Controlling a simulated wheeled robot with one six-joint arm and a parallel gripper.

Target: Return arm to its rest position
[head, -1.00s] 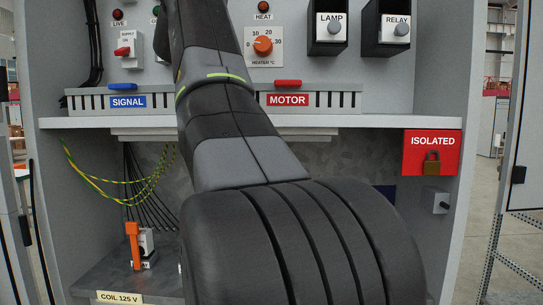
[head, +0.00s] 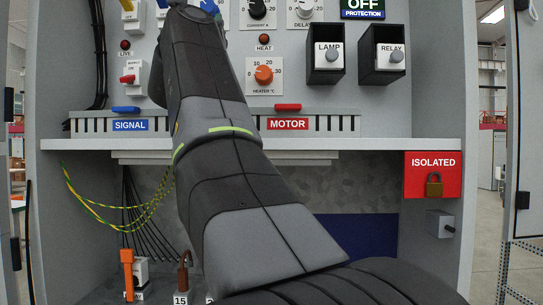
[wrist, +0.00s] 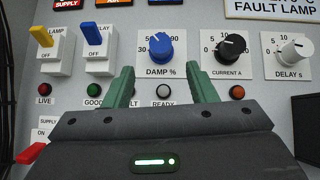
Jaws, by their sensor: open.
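My gripper (wrist: 163,90) shows in the wrist view with its two green fingers spread apart and nothing between them. It faces the cabinet panel, just below the blue DAMP % knob (wrist: 160,47). The READY lamp (wrist: 163,91) shows between the fingers. In the head view my arm rises from the bottom across the middle of the cabinet, and its upper end is in front of the upper left of the panel.
A shelf edge (head: 390,144) crosses the cabinet below the SIGNAL (head: 130,125) and MOTOR (head: 287,124) labels. LAMP (head: 327,55) and RELAY (head: 390,55) boxes stick out at right. A red ISOLATED box with padlock (head: 433,186) is at lower right. Yellow-green wires (head: 100,202) hang at left.

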